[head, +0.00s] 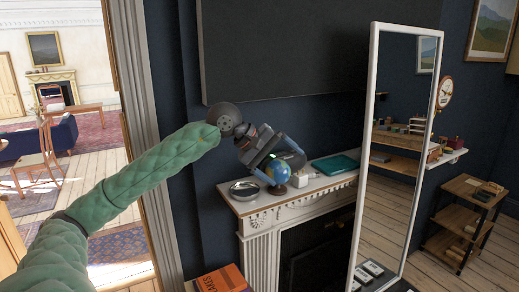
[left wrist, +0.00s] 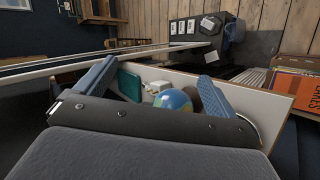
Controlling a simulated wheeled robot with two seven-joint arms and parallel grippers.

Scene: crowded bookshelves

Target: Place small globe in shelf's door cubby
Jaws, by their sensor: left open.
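The small globe (head: 277,172), blue with green and tan land, stands on the white mantel (head: 246,206). It also shows in the left wrist view (left wrist: 172,100), between the two blue-grey fingers. My left gripper (head: 284,167) is open above and around the globe, with a finger on each side. I cannot tell whether a finger touches it. The globe's lower part is hidden in the left wrist view. A small wooden shelf unit (head: 451,233) stands at the right; I cannot make out a door cubby on it. My right gripper is not in view.
A metal bowl (head: 244,189) sits left of the globe. A small white object (head: 299,179) and a teal book (head: 336,164) lie to its right. A tall white-framed mirror (head: 398,140) stands right of the mantel. An orange book (head: 220,280) is below.

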